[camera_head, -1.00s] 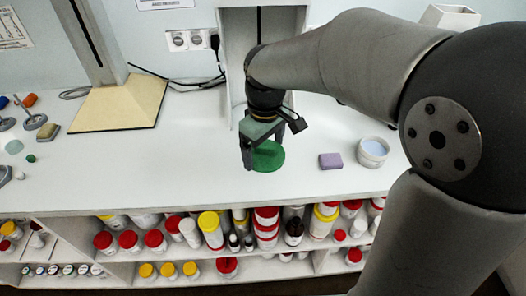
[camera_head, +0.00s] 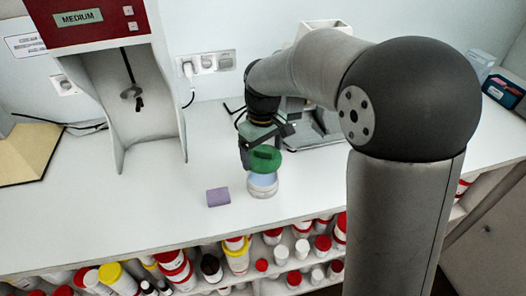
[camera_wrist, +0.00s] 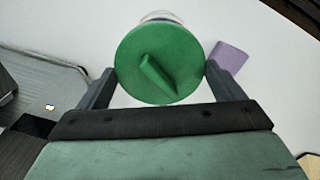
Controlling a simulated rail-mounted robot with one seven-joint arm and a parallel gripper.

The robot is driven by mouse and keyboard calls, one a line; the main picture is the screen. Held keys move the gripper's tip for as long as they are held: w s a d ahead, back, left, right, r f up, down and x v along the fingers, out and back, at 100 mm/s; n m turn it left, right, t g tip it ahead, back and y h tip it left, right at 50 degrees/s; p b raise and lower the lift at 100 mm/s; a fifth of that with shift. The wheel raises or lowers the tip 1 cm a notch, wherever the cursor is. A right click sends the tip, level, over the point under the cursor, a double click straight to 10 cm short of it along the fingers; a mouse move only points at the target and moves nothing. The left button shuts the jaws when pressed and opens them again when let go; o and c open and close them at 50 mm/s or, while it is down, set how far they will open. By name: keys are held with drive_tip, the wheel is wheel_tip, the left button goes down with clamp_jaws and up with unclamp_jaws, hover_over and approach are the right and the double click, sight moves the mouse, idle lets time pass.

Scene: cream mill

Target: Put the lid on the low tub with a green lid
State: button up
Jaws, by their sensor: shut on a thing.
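The green lid (camera_head: 266,159) is a round disc with a raised bar handle on top. My gripper (camera_head: 262,154) is shut on it, with a finger on each side of the lid in the wrist view (camera_wrist: 160,80). The low tub (camera_head: 262,188) is white with pale blue contents and stands on the counter. In the head view the lid overlaps the tub's back part. In the wrist view only a bit of the tub's rim (camera_wrist: 162,17) shows beyond the lid. I cannot tell the height of the gap between lid and tub.
A purple block (camera_head: 217,197) lies on the counter left of the tub, and it also shows in the wrist view (camera_wrist: 231,57). A grey device (camera_head: 318,128) stands behind my gripper. A red-topped mixer (camera_head: 92,20) stands at the left. The counter's front edge is close, above shelves of jars.

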drive_tip(key=shift+a+f+b, duration=0.15)
drive_tip(key=shift+f+b, duration=0.25)
drive_tip(key=shift+f, duration=0.2)
drive_tip(key=shift+f+b, duration=1.45)
drive_tip(key=shift+f, duration=0.65)
drive_tip(key=shift+f, duration=0.65)
idle(0.4)
drive_tip(key=o, duration=0.7)
drive_tip(key=shift+r+p, duration=2.4)
drive_tip(key=shift+r, duration=1.2)
